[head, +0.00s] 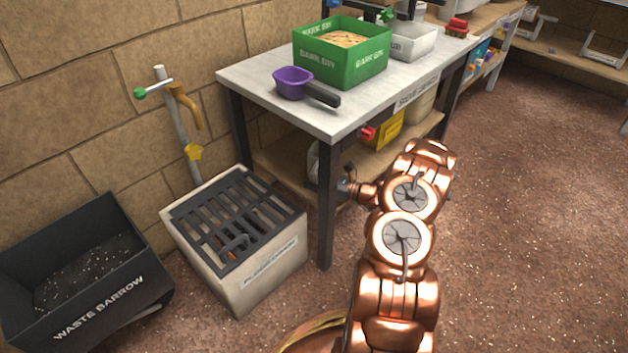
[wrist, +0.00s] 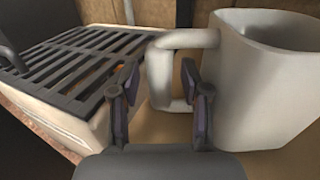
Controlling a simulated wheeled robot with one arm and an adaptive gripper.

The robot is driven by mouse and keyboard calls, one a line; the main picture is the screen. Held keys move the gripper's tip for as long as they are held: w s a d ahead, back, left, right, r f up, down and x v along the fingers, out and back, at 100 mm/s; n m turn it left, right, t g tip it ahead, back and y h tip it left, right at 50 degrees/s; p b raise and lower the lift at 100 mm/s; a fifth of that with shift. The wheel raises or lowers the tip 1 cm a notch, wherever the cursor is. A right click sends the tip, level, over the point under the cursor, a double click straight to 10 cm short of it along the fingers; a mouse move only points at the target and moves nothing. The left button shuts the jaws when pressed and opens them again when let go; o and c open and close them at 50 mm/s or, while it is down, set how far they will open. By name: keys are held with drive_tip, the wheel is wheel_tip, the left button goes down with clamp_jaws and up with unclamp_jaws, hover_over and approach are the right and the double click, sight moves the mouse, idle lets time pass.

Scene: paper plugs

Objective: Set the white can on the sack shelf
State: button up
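The white can (wrist: 262,85) fills the right of the wrist view, upright on a tan surface, its looped handle (wrist: 160,75) toward my gripper. My gripper (wrist: 162,100) is open, with one finger on each side of the handle's upright bar; whether they touch it is unclear. In the head view my gripper (head: 346,186) is beside the front leg of the table. A pale piece that seems to be the can (head: 313,160) shows behind that leg on the low wooden shelf (head: 275,160). No readable label marks a sack shelf.
A grated crate (head: 235,230) stands left of my gripper, with a black waste barrow (head: 90,275) beyond it. The grey tabletop (head: 350,115) above carries a green bin (head: 340,62) and a purple scoop (head: 293,84). A yellow container (head: 387,128) is under the table. The floor at right is clear.

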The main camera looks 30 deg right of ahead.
drive_tip(key=shift+r, duration=0.25)
drive_tip(key=p+v, duration=0.4)
drive_tip(key=v, duration=0.8)
drive_tip(key=shift+f, duration=0.1)
drive_tip(key=shift+s, duration=0.1)
